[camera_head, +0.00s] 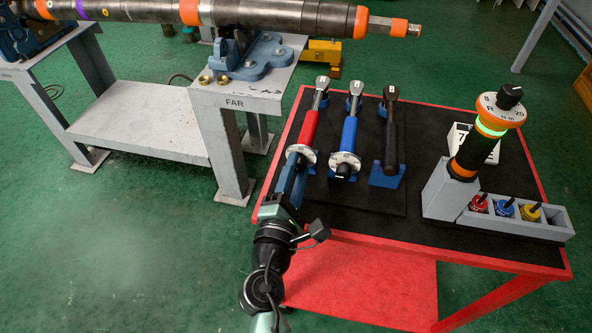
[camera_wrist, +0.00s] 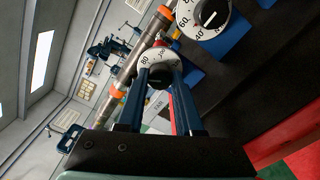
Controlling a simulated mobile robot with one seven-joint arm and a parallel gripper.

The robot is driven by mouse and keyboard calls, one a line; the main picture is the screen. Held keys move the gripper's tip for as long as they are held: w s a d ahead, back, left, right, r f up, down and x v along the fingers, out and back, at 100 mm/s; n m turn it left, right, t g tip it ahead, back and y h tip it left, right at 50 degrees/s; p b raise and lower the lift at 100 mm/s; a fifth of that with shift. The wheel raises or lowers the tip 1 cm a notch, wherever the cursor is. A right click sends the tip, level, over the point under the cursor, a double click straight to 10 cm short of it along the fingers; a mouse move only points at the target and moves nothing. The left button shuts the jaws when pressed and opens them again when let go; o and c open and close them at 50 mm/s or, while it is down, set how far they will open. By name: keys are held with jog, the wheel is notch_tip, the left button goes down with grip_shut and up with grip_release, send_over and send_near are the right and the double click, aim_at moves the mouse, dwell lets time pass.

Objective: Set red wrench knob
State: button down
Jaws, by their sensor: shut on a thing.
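The red wrench (camera_head: 309,127) lies in a cradle on the black-topped red table, with its white dial (camera_head: 301,154) at the near end. The wrist view shows this dial (camera_wrist: 160,56) face on, with markings including 80, and a dark knob (camera_wrist: 157,75) at its middle. My gripper (camera_wrist: 158,82) is shut on the knob, its two blue fingers on either side. In the head view my gripper (camera_head: 292,178) reaches the near end of the red wrench and hides the knob. The knob's pointer cannot be read clearly.
A blue wrench (camera_head: 349,134) with its own white dial (camera_wrist: 207,17) lies close to the right. A black wrench (camera_head: 391,135) lies beyond it. A grey stand (camera_head: 446,195) holds a dial device with a green-lit ring (camera_head: 490,128) and coloured sockets. The left floor is clear.

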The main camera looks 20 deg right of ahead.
jog(key=c, duration=0.5)
grip_release()
jog(key=shift+c, duration=0.2)
jog(key=v, duration=1.3)
jog(key=shift+b, duration=0.45)
